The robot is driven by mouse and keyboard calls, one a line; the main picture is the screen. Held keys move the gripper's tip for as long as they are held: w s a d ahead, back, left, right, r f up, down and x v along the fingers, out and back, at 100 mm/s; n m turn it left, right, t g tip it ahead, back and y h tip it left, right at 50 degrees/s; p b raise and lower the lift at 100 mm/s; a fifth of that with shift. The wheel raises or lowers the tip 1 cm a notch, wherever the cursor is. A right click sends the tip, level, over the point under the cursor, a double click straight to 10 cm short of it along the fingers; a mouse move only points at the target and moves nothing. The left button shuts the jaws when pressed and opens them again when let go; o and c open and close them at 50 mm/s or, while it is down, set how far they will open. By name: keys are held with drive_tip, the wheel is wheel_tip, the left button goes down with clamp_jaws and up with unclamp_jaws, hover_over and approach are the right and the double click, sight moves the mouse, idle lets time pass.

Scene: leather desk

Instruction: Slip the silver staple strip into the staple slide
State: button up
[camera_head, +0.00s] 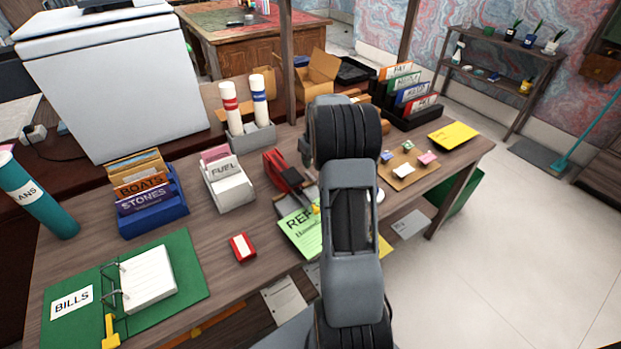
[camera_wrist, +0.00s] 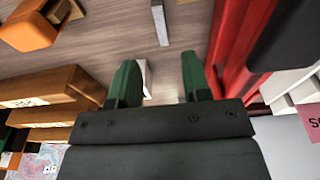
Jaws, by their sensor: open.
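The silver staple strip (camera_wrist: 160,22) lies on the wooden desk at the top middle of the wrist view, beyond my fingertips and apart from them. My gripper (camera_wrist: 158,70) is open, its two green fingers spread with no strip between them. The red stapler (camera_wrist: 232,35) stands just right of the right finger in the wrist view. It also shows in the head view (camera_head: 275,167), left of my arm, with a dark part beside it. I cannot make out the staple slide. In the head view my arm hides my gripper and the strip.
A small white piece (camera_wrist: 146,76) shows between my fingers, partly covered by the left one. Brown boxes (camera_wrist: 40,88) and an orange object (camera_wrist: 30,25) are at left. A white holder (camera_head: 228,188) and a red box (camera_head: 243,247) stand left of my arm.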

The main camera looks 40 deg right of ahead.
sight(311, 176)
drive_tip(key=shift+w+f, duration=0.2)
drive_tip(key=shift+f, duration=1.6)
drive_tip(key=shift+w+f, duration=0.15)
drive_tip(key=shift+f, duration=1.65)
drive_tip(key=shift+c, duration=0.4)
clamp_jaws()
